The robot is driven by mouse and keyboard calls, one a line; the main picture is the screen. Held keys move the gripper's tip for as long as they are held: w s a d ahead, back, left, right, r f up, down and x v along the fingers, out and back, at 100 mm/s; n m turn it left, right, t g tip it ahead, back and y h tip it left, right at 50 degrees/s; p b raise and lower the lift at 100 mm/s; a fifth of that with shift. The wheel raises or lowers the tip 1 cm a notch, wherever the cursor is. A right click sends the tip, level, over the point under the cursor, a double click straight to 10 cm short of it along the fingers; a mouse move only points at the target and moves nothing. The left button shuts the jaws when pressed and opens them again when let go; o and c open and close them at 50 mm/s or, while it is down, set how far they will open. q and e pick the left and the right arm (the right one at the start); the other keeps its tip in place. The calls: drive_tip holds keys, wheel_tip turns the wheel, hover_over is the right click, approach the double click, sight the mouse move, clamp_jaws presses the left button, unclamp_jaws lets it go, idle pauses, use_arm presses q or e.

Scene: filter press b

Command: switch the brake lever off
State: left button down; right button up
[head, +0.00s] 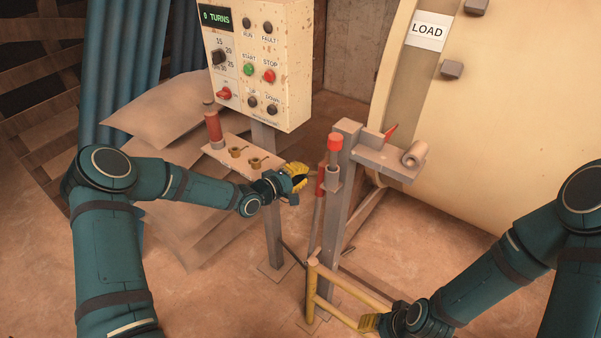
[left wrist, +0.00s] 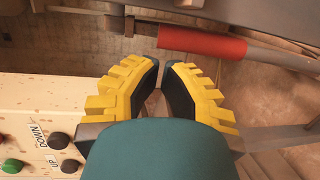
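A lever with a red grip (head: 320,179) and a grey rod stands beside the grey post (head: 344,190) in the head view; I take it as the brake lever. In the left wrist view its red grip (left wrist: 202,43) lies crosswise beyond my fingertips. My left gripper (head: 302,178) is just left of the grip in the head view. Its yellow-backed fingers (left wrist: 161,64) are a little apart with nothing seen between them, and they are not around the grip. My right gripper (head: 366,322) is low by the yellow rail; its fingers are too unclear to judge.
A control box (head: 290,60) with buttons stands behind my left gripper; it also shows in the left wrist view (left wrist: 40,100). A small shelf (head: 228,158) holds a red-handled item and brass pieces. A yellow rail (head: 345,287) and large drum (head: 500,110) flank the post.

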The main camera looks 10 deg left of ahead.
use_arm(q)
drive_tip(key=v, duration=0.8)
drive_tip(key=shift+s, duration=0.3)
drive_tip(key=shift+a, duration=0.15)
drive_tip(key=s+d+f+m+g+y, duration=0.2)
drive_tip(key=s+d+f+m+g, duration=0.25)
drive_tip(key=s+d+f, duration=0.5)
drive_tip(key=s+d+f+m+g+y, duration=0.1)
drive_tip(key=s+f+m+g+y, duration=0.1)
drive_tip(key=s, duration=0.6)
drive_tip(key=s+d+f+m+g+y, duration=0.1)
drive_tip(key=s+f+m+g, duration=0.2)
drive_tip(key=s, duration=0.4)
drive_tip(key=shift+s+f+g+y, duration=0.4)
drive_tip(key=shift+f+g, duration=0.25)
drive_tip(key=shift+g, duration=0.5)
